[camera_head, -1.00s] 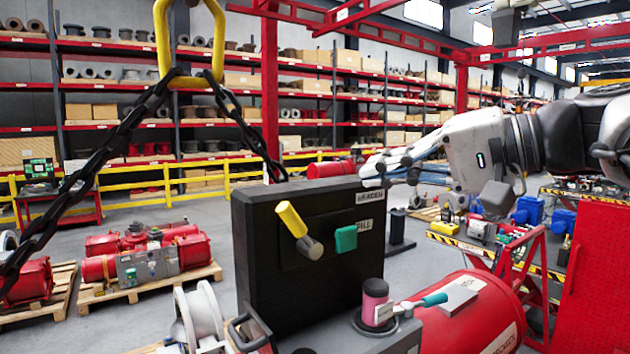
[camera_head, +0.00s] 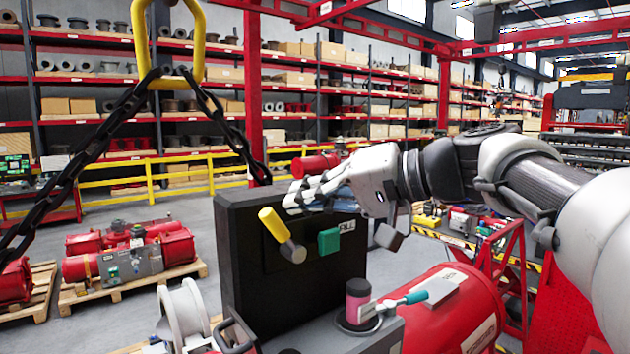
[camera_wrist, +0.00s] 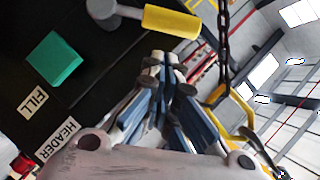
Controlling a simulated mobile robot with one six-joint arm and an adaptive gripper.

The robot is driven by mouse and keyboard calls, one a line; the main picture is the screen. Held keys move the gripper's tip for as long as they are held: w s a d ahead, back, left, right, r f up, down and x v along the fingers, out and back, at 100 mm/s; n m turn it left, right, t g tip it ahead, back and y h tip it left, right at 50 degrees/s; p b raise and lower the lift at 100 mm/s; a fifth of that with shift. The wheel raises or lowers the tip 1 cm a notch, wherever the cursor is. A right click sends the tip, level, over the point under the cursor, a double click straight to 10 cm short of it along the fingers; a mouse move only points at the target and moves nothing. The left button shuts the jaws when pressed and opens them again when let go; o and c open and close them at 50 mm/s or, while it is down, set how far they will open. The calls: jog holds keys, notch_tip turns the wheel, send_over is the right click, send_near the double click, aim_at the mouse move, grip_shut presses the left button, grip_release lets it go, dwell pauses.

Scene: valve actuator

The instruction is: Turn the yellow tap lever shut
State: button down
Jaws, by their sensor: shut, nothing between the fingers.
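The yellow tap lever (camera_head: 273,224) sits on a grey stem on the front of the black panel (camera_head: 240,290), tilted with its free end up and to the left. It also shows at the top of the wrist view (camera_wrist: 171,21). My gripper (camera_head: 290,201) is shut and empty, in front of the panel's upper part and just right of the lever. In the wrist view my gripper's fingertips (camera_wrist: 160,60) are close together, short of the lever with a small gap. Whether anything touches the lever cannot be told from the head view.
A HEADER label (camera_wrist: 57,140) shows in the wrist view. A black chain (camera_head: 90,150) hangs at left.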

jog(key=shift+s+a+f, duration=0.3)
jog(key=shift+s, duration=0.2)
jog(key=shift+s, duration=0.1)
